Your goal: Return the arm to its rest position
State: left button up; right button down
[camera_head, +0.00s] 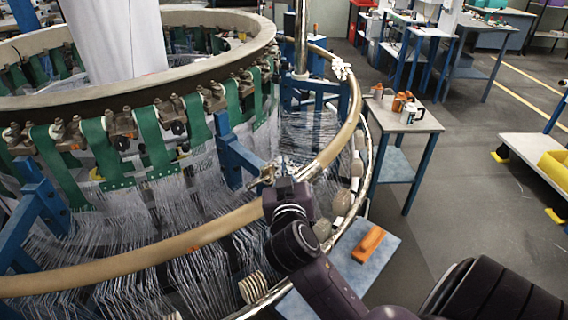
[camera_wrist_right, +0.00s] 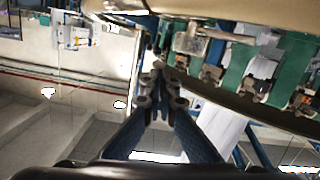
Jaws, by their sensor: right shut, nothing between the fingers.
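My right arm (camera_head: 318,278) is dark and comes in from the bottom, reaching over the outer ring of the circular loom (camera_head: 205,232). My right gripper (camera_head: 268,174) is at the tan ring rail, near a gap in it, above the spread white threads. It is shut and empty. My left gripper is not in view.
A blue-topped stand (camera_head: 345,288) bearing an orange block (camera_head: 369,244) is close to my right arm. A small table (camera_head: 420,122) with cups and bottles stands right of the loom. A trolley with a yellow bin (camera_head: 556,168) is at the far right. The grey floor between is clear.

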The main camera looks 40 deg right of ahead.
jog(key=f+v, duration=0.1)
jog(key=v, duration=0.6)
jog(key=s+a+f+n+g+y, duration=0.1)
jog(key=s+a+f+g+y, duration=0.1)
jog(key=f, duration=0.5)
jog(key=s+a+f+n+g+y, duration=0.2)
jog(key=s+f, duration=0.1)
jog(key=f, duration=0.3)
jog(key=s+a+f+n+g+y, duration=0.2)
jog(key=s+a+f+g+y, duration=0.1)
jog(key=s+a+f, duration=0.3)
jog(key=s+a+f+n+g+y, duration=0.2)
jog(key=s+a+f+g+y, duration=0.15)
jog(key=s+f, duration=0.5)
notch_tip(320, 180, down, 25)
jog(key=s, duration=0.3)
jog(key=s+d+f+g, duration=0.2)
jog(key=s+f, duration=1.3)
jog(key=s, duration=0.1)
jog(key=shift+d+f+n+h, duration=0.15)
jog(key=shift+d+n+h, duration=0.15)
jog(key=shift+h, duration=0.15)
